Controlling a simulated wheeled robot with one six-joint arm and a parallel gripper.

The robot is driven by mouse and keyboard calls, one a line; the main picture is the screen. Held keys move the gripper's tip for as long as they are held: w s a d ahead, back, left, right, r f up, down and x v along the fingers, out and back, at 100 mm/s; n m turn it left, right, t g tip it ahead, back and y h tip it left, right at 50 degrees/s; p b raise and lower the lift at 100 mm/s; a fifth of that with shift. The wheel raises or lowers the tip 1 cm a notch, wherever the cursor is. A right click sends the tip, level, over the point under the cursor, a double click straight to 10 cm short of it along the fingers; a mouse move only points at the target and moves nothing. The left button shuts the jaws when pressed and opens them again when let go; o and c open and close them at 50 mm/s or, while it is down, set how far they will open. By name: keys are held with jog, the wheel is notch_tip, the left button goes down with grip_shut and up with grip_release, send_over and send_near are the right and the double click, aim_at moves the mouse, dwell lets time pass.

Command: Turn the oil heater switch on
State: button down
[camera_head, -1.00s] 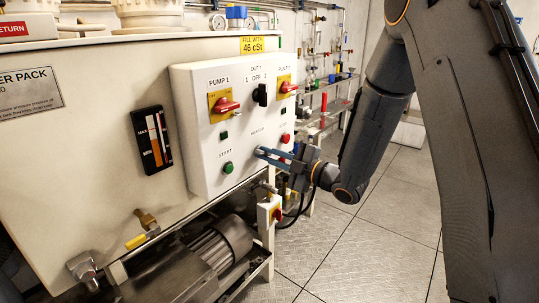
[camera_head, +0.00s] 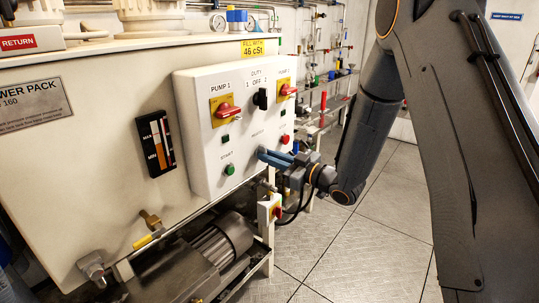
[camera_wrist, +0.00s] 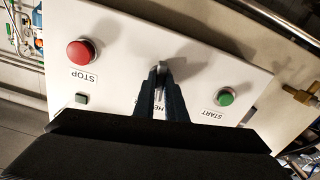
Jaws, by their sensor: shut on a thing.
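The oil heater switch is a small grey knob (camera_wrist: 160,72) on the white control panel, above an upside-down, partly covered HEATER label (camera_wrist: 146,106) in the wrist view. My gripper (camera_wrist: 161,76) has its two dark fingers closed around the knob, one on each side. In the head view my gripper (camera_head: 264,156) shows blue-grey fingers reaching the lower part of the panel (camera_head: 200,165), under the HEATER label. The fingers hide the knob there, and its turn angle is hard to tell.
The green START button (camera_head: 229,169) and red STOP button (camera_wrist: 83,54) flank the switch. Red pump handles (camera_head: 228,110) and a black duty selector (camera_head: 261,98) sit above. The floor at right is clear.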

jog(key=shift+m+p, duration=0.35)
jog(key=shift+m, duration=0.75)
jog(key=c, duration=1.8)
grip_release()
jog(key=b+v, duration=0.1)
jog(key=v, duration=0.6)
jog(key=shift+s+d, duration=0.25)
jog(key=shift+d, duration=0.1)
